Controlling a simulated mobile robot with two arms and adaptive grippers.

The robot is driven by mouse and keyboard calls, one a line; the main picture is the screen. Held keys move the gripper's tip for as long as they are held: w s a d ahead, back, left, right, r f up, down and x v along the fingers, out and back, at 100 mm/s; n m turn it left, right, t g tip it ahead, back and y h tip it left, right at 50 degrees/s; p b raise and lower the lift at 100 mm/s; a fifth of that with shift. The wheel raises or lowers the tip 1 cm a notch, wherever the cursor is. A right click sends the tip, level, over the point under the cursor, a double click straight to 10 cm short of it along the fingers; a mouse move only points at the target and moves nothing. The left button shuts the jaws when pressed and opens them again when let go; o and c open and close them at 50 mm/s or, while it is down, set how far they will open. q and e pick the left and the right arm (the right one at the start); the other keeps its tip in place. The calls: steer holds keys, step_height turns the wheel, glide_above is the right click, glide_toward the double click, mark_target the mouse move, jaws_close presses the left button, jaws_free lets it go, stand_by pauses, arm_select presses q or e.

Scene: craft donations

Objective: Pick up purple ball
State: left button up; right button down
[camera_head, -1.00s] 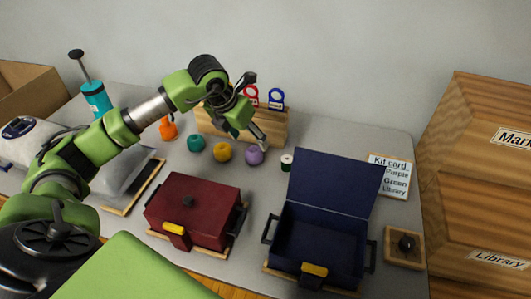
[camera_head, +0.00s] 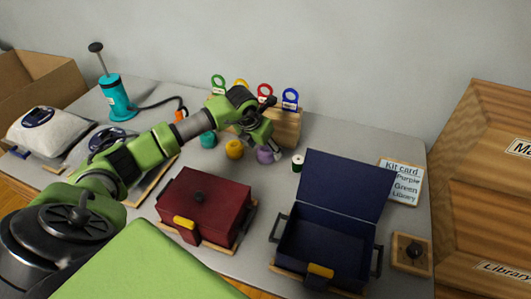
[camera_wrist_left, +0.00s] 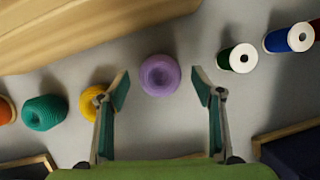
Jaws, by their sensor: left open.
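The purple ball (camera_head: 265,155), a round yarn ball with a hollow in its top, rests on the grey table in front of a wooden rack. In the left wrist view the purple ball (camera_wrist_left: 160,75) lies between and slightly beyond my fingertips, with gaps on both sides. My left gripper (camera_head: 266,138) points down over it, open and empty; its fingers partly cover the ball in the head view. My right gripper is not in view.
The yellow ball (camera_head: 234,149) and teal ball (camera_head: 208,139) sit left of it; a green spool (camera_head: 297,163) stands right. The wooden rack (camera_head: 288,128) is close behind. A closed red box (camera_head: 205,200) and an open blue box (camera_head: 325,240) stand in front.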

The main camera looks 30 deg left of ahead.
arm_select(q)
steer(key=shift+x, duration=1.05)
steer(key=shift+f, duration=0.1)
steer(key=c, duration=1.2)
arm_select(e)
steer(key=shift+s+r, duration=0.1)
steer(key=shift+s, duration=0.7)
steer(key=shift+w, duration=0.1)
